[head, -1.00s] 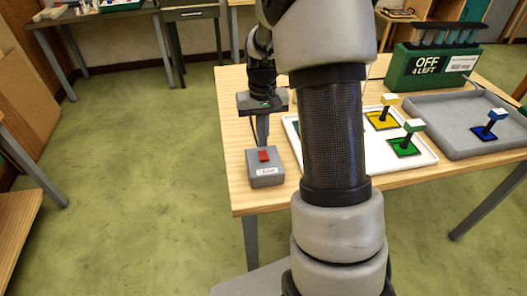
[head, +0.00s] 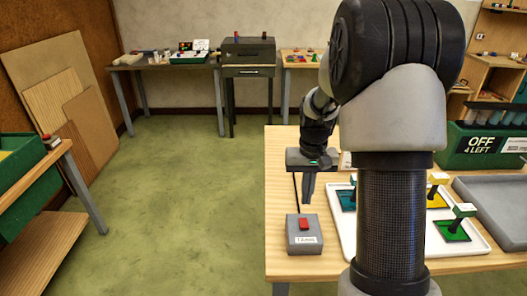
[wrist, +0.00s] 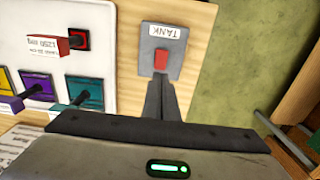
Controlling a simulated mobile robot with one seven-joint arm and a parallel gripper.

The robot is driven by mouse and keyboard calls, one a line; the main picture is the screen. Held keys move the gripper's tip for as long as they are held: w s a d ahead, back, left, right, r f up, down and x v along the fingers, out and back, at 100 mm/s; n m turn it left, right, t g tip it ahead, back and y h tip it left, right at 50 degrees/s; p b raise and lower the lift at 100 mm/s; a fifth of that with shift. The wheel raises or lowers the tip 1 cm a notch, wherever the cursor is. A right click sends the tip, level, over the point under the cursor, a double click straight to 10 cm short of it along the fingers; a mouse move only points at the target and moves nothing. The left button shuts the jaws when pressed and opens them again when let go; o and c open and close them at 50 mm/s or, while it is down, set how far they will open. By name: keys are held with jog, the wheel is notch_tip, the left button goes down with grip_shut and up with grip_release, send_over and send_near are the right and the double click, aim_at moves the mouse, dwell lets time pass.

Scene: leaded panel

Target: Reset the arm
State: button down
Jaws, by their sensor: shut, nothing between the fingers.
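My gripper (head: 308,198) points down with its two fingers together and nothing between them. It hangs just above and behind a grey box with a red button (head: 303,224) near the table's left edge. The box's label is legible as TANK in the wrist view (wrist: 162,50). There the closed fingertips (wrist: 161,82) overlap the lower part of the box, close to the red button. I cannot tell whether they touch it. My arm hides part of the table behind it.
A white tray (head: 345,240) holds coloured tiles with upright handles, including a yellow one (head: 438,192) and a green one (head: 456,224). A grey tray (head: 490,190) and a green box reading OFF 4 LEFT (head: 484,143) stand to the right. Open green floor (head: 190,180) lies left.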

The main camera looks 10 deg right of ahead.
jog(key=s+a+r+n+t+p, duration=0.1)
jog(key=s+a+r, duration=0.25)
jog(key=r, duration=0.25)
jog(key=s+a+r+t, duration=0.1)
jog(key=s+a+r, duration=0.1)
jog(key=s+r, duration=0.35)
jog(key=s+a+r+n+t+p, duration=0.1)
jog(key=s+a+r+t, duration=0.1)
jog(key=s+r, duration=0.35)
jog(key=s+a+r+t, duration=0.1)
jog(key=s+a+r, duration=0.1)
jog(key=s, duration=0.5)
jog(key=shift+s+a+r+t, duration=0.15)
jog(key=shift+s+r+t, duration=0.15)
jog(key=shift+r, duration=0.4)
